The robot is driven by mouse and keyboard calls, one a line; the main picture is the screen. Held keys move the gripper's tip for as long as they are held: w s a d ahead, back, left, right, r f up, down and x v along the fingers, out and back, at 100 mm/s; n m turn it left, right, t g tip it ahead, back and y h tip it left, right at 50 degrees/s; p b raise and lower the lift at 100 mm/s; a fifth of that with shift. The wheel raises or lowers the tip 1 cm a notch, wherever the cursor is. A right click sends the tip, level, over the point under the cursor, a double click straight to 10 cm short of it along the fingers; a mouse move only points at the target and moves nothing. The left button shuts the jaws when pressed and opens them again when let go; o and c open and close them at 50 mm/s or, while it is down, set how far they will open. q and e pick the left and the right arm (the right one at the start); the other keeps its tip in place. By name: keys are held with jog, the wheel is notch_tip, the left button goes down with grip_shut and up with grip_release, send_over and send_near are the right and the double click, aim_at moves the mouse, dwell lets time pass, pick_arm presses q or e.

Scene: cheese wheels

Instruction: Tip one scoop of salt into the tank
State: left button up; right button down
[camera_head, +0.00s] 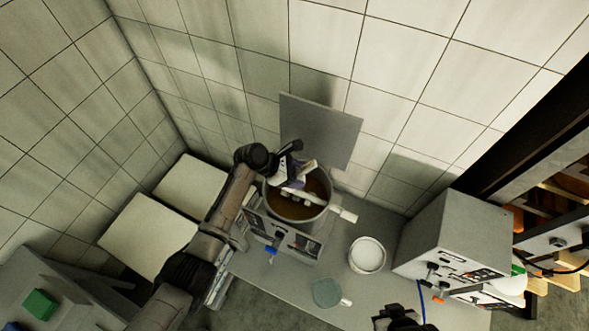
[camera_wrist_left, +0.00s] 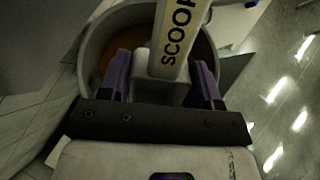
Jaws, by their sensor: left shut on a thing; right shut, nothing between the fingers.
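My left gripper (camera_head: 292,183) is over the tank, shut on the white scoop. In the left wrist view the gripper's purple fingers (camera_wrist_left: 160,78) hold the scoop (camera_wrist_left: 172,45), whose handle reads "SCOOP", with the tank (camera_wrist_left: 93,50) behind it. The scoop's bowl and any salt in it cannot be made out. A round white tub (camera_head: 367,255), filled with white, stands right of the tank; it may hold the salt. My right gripper (camera_head: 396,319) is shut and empty at the bottom edge.
A grey-green disc (camera_head: 326,293) lies on the bench near the front. A grey box with controls (camera_head: 455,240) stands at right. A grey panel (camera_head: 320,130) stands upright behind the tank. Two pale blocks (camera_head: 150,235) are at left. Bench between tub and disc is clear.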

pick_arm(q)
jog(key=shift+d+r+y+p, duration=0.25)
jog(key=shift+y+p, duration=0.4)
jog(key=shift+p, duration=0.35)
jog(key=shift+d+r+y+p, duration=0.2)
jog(key=shift+y+p, duration=0.45)
jog(key=shift+p, duration=0.3)
jog(key=shift+d+y+p, duration=0.2)
jog(key=shift+y+p, duration=0.2)
jog(key=shift+y, duration=0.1)
jog(key=shift+w+d+f+y, duration=0.1)
jog(key=shift+d+f+y, duration=0.1)
jog(key=shift+f+y, duration=0.25)
jog(key=shift+d+g+y, duration=0.25)
jog(key=shift+g+y, duration=0.15)
jog(key=shift+y, duration=0.95)
